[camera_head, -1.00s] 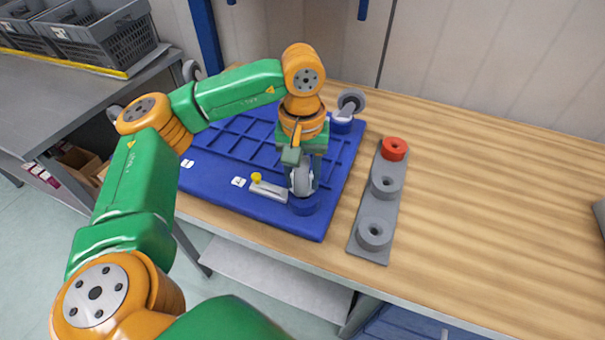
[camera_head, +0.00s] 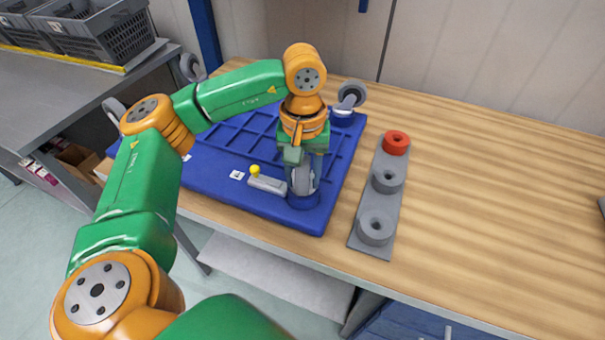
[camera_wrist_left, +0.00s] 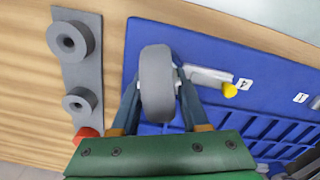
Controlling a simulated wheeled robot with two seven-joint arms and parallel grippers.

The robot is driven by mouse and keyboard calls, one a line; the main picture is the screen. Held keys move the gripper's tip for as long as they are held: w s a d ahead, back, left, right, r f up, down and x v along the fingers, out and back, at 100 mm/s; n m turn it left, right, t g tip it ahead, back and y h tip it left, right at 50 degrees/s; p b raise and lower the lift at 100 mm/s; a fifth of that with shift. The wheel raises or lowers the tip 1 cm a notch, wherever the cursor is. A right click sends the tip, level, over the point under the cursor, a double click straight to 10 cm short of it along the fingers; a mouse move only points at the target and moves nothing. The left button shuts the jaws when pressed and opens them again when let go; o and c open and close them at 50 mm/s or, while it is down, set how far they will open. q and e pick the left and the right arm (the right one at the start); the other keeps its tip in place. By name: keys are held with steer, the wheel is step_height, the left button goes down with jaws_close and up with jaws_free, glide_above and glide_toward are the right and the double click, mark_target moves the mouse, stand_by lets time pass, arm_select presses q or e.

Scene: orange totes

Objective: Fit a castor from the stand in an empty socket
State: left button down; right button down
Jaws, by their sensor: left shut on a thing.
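My left gripper (camera_head: 303,178) points down at the near right corner of the blue base (camera_head: 210,180). It is shut on a grey-wheeled castor (camera_wrist_left: 157,85), one finger on each side of the wheel. In the head view the castor is upright at the corner's round blue socket (camera_head: 303,200); I cannot tell how deep its stem sits. Another castor (camera_head: 350,95) stands in the far right socket. The grey stand (camera_head: 360,243) to the right has two grey rings and a red one (camera_head: 396,142), with no castor in them. My right gripper is not in view.
A lever with a yellow knob (camera_head: 255,170) lies on the base beside the near right socket, close to my gripper's left. More castors (camera_head: 190,67) show at the base's left side. The table (camera_head: 500,210) right of the stand is clear. Grey crates (camera_head: 95,35) stand at the back left.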

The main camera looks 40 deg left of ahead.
arm_select(q)
steer(key=shift+f, duration=0.2)
stand_by(0.4)
steer(key=shift+c, duration=1.6)
jaws_free()
steer(key=shift+r+b, duration=0.1)
steer(key=shift+b, duration=0.2)
step_height(320, 180, up, 7)
steer(key=shift+s+p, duration=0.1)
steer(key=shift+p, duration=0.2)
